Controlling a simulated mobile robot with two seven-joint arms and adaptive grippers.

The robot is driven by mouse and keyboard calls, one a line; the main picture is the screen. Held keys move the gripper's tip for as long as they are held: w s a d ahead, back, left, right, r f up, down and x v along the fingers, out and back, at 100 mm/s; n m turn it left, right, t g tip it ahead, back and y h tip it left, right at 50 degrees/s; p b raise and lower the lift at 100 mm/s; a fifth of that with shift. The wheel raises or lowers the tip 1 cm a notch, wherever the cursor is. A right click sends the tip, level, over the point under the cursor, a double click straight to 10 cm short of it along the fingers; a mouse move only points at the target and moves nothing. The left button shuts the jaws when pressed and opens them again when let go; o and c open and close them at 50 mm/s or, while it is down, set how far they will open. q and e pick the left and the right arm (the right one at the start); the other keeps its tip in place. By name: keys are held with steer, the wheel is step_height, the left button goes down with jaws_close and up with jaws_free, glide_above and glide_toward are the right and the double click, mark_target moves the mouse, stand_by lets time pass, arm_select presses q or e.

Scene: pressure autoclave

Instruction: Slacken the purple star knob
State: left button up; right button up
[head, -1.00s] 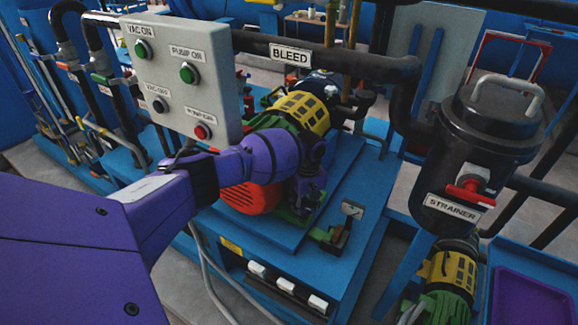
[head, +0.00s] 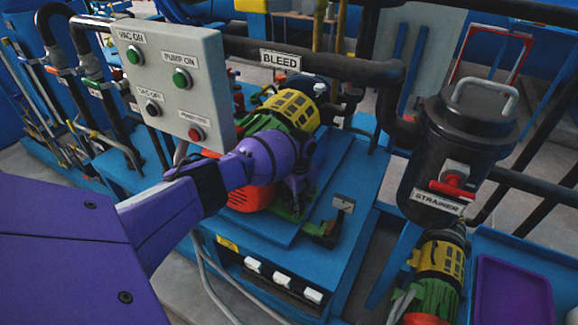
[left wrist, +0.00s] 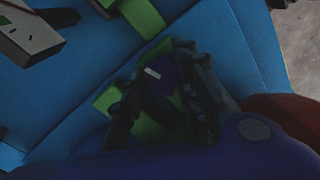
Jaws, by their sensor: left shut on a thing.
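The purple star knob (left wrist: 168,72), with a white mark on it, shows dimly between my fingers in the left wrist view. My left gripper (left wrist: 165,95) is shut on it, with one dark finger on each side. In the head view my left gripper (head: 299,190) is low beside the pump unit, above the blue base. There my own purple wrist hides much of the area, and I cannot clearly pick out the knob. Green parts (left wrist: 107,98) lie close around the fingers in the wrist view. My right gripper is not in view.
A grey button panel (head: 172,85) stands close above my left forearm. The pump's yellow guard (head: 293,108) and red motor (head: 250,197) are beside my wrist. A small tagged lever (head: 328,231) is to the right. The black strainer (head: 450,150) and purple tray (head: 513,292) are farther right.

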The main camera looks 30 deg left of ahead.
arm_select(q)
steer(key=shift+w+d+r, duration=0.15)
steer(key=shift+w, duration=0.1)
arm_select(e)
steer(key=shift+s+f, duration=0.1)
arm_select(q)
steer(key=o, duration=1)
steer(key=shift+o, duration=0.2)
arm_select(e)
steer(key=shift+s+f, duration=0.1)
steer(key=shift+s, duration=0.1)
arm_select(q)
step_height(320, 180, up, 12)
